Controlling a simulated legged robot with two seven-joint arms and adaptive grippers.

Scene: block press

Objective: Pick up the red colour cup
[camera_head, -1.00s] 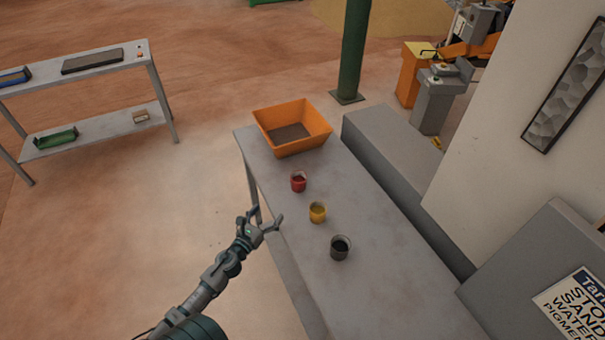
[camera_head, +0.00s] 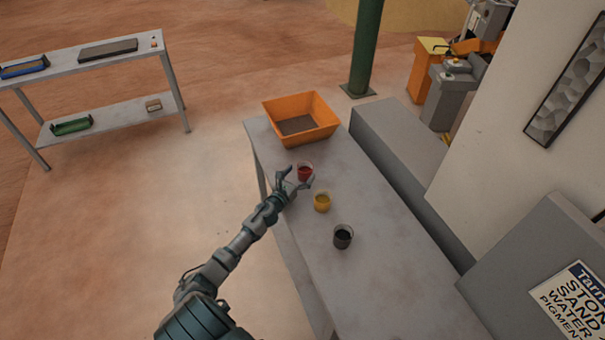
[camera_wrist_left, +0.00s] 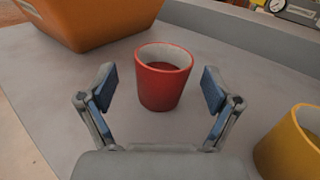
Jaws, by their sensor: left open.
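The red cup (camera_head: 305,171) stands upright on the grey table (camera_head: 385,260), between the orange bin and the yellow cup. In the left wrist view the red cup (camera_wrist_left: 164,80) holds something reddish and sits ahead of and between my open fingers. My left gripper (camera_head: 299,177) is open and empty at the near left side of the red cup. In the left wrist view the left gripper (camera_wrist_left: 158,90) has one blue-padded finger on each side, with gaps to the cup. My right gripper is not in view.
The yellow cup (camera_head: 322,202) stands close to the red one; it also shows in the left wrist view (camera_wrist_left: 292,145). A dark cup (camera_head: 343,237) stands further along. An orange bin (camera_head: 318,132) sits at the table's far end. A grey block (camera_head: 400,150) runs along the right side.

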